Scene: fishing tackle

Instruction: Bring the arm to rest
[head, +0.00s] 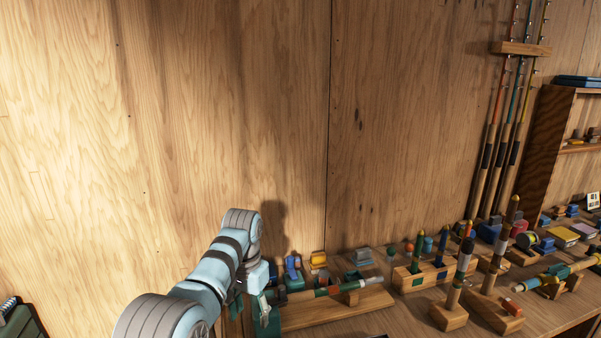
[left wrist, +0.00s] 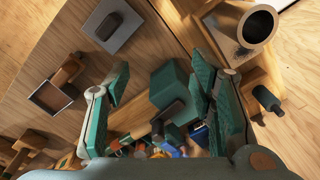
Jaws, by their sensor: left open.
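My left arm comes in from the lower left in the head view, with its light blue links over the left end of the workbench. My left gripper (head: 262,306) hangs at the bench's left end, partly hidden behind my own arm. In the left wrist view its two teal-padded fingers (left wrist: 160,72) stand wide apart. A dark teal block with a grey crank-like part (left wrist: 172,88) shows between the fingers; I see no finger closed on it. My right gripper is in neither view.
The wooden workbench (head: 385,322) holds a green and white rod on a wooden stand (head: 330,291), a wooden block with upright floats (head: 408,278), and two upright handles on bases (head: 449,314). Several fishing rods (head: 507,125) stand against the wall. The wall area above my arm is clear.

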